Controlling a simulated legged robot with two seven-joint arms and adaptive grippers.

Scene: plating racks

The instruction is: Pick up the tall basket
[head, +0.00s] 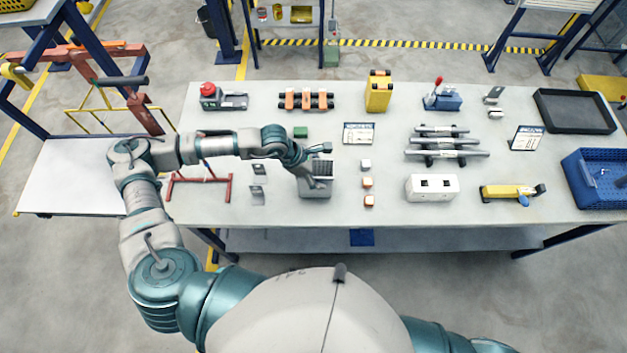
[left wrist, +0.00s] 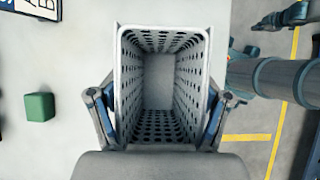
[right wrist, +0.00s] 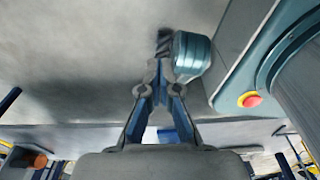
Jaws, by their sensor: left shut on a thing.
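The tall basket (head: 314,188) is grey with perforated walls and stands upright at the front middle of the workbench. Its open top and empty inside show in the left wrist view (left wrist: 131,90). My left gripper (head: 318,166) is over the basket, shut on it, with one finger at each side in the left wrist view (left wrist: 160,110). I cannot tell whether the basket's base touches the table. My right gripper (right wrist: 162,68) is shut and empty, low in front of the bench, and is out of the head view.
The workbench (head: 390,190) holds a green block (head: 300,132), small white-and-orange blocks (head: 367,182) just right of the basket, a sign card (head: 358,133), a white box (head: 432,187) and a blue crate (head: 590,200). A red frame (head: 200,180) stands left, under my left arm.

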